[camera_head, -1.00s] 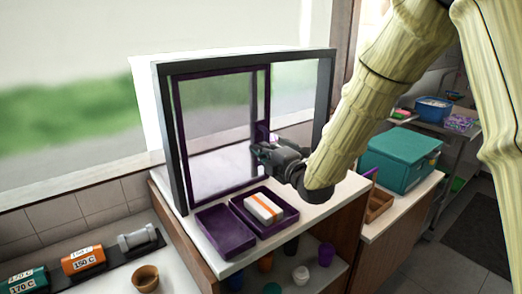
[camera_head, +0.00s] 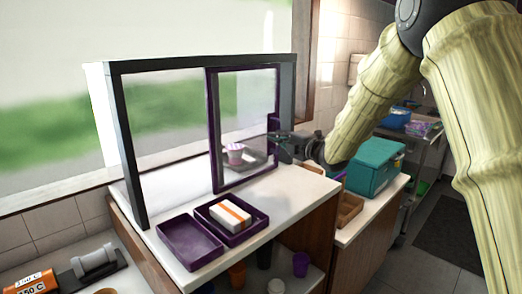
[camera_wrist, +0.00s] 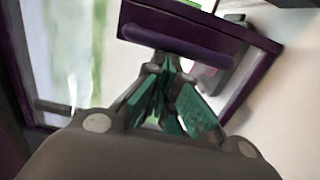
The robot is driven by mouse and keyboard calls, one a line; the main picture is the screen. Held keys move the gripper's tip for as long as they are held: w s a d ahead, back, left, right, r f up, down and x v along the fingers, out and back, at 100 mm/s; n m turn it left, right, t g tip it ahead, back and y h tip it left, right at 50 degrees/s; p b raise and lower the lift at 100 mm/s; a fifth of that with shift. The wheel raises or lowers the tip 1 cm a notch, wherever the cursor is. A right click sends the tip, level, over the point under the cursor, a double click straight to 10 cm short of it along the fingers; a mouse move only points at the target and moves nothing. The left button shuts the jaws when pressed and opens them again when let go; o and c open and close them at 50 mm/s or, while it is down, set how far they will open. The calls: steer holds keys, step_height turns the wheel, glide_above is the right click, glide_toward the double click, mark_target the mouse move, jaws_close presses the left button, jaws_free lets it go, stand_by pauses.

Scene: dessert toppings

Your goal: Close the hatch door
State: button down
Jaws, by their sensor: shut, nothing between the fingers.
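The hatch door (camera_head: 211,140) is a clear sliding panel in a purple frame. It stands at the right side of the dark hatch frame (camera_head: 128,150), with the left part of the opening uncovered. A purple handle (camera_head: 273,124) is on the door's right edge; it also shows in the wrist view (camera_wrist: 185,42). My gripper (camera_head: 279,138) is shut and empty at this handle, on the right. In the wrist view my fingertips (camera_wrist: 166,66) are right at the handle's edge; I cannot tell whether they touch it.
Two purple trays stand on the white counter before the hatch: an empty one (camera_head: 190,243) and one (camera_head: 248,230) holding a white-and-orange box (camera_head: 231,216). A cup with a pink lid (camera_head: 235,152) shows through the panel. A teal box (camera_head: 372,165) stands at the right.

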steer(key=w+d, duration=0.1)
steer(key=d, duration=0.1)
steer(key=w+d, duration=0.2)
steer(key=shift+w+r+b, duration=0.15)
steer(key=shift+b, duration=0.15)
steer(key=shift+a, duration=0.1)
